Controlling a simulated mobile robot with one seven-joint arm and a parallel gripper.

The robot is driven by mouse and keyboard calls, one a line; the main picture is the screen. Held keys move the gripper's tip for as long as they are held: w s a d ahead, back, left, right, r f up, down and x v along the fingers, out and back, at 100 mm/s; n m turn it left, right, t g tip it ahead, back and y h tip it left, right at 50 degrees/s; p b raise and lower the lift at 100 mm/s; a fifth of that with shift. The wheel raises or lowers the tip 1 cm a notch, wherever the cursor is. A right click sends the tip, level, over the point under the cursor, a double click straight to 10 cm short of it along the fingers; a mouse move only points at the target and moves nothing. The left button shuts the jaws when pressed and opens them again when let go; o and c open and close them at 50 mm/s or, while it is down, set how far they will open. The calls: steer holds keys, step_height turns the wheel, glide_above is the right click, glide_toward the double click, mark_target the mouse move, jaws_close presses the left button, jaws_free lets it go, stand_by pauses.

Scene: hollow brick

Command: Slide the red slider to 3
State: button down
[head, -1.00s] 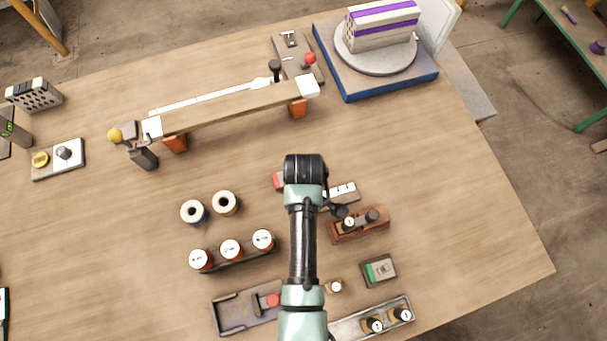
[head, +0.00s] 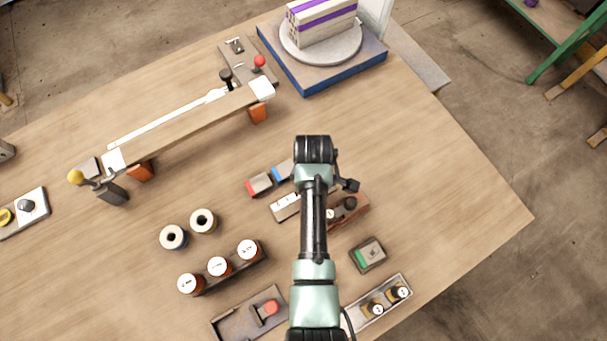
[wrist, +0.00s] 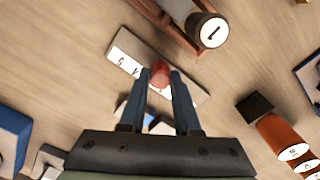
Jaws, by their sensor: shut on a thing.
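The red slider (wrist: 160,73) is a small red knob standing on a pale numbered scale strip. In the wrist view it sits between the two blue-grey fingertips of my gripper (wrist: 160,82), which is shut on it. The strip (wrist: 126,55) shows the marks 5 and 4 to the left of the knob; the marks beside and under the fingers are partly covered, so I cannot read the slider's exact number. In the head view the left end of the strip (head: 284,207) shows beside my arm, while the knob and fingertips are hidden behind the arm.
A green-marked box (head: 368,255) is front right. The table's right side is clear.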

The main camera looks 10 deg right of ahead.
steer(key=c, duration=0.6)
jaws_free()
step_height(320, 180, up, 13)
stand_by(0.4)
